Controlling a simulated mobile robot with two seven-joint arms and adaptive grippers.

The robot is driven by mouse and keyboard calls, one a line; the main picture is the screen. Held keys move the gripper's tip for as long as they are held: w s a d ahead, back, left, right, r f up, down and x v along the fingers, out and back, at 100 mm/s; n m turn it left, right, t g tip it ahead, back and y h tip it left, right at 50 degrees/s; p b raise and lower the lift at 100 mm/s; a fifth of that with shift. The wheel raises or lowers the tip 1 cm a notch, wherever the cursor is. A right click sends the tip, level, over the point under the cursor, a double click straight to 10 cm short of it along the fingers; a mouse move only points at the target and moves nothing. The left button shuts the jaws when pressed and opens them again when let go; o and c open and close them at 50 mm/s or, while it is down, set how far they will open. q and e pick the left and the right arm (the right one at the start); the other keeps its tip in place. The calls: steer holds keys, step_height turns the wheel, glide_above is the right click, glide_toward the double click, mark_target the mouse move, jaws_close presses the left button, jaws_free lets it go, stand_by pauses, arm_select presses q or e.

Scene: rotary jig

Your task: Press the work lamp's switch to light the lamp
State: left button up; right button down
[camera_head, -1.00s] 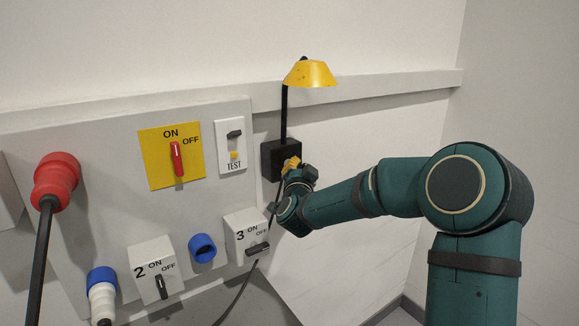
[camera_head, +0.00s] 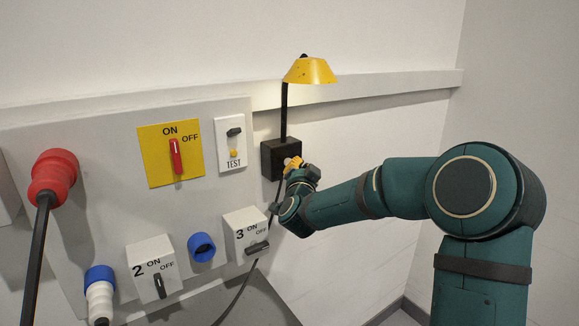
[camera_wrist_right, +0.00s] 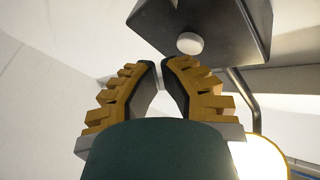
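The work lamp has a yellow shade (camera_head: 310,71) on a black post above a black box (camera_head: 278,160) on the wall. The rail beside the shade is bright, and in the right wrist view the shade's underside (camera_wrist_right: 258,158) glows, so the lamp looks lit. The round white switch (camera_wrist_right: 188,43) sits on the box face. My right gripper (camera_head: 293,163) is just in front of the box; in the wrist view its yellow fingers (camera_wrist_right: 160,72) are nearly together, empty, with the tips apart from the switch. My left gripper is not in view.
Left of the lamp is a grey panel with a yellow ON/OFF plate (camera_head: 170,154), a TEST switch plate (camera_head: 233,145), switch boxes 2 (camera_head: 151,267) and 3 (camera_head: 245,232), a blue socket (camera_head: 201,247) and a red plug (camera_head: 54,175). The wall right of the lamp is bare.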

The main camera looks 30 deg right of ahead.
steer(key=s+b, duration=0.3)
steer(key=s, duration=0.3)
steer(key=shift+d, duration=0.2)
stand_by(0.4)
stand_by(0.4)
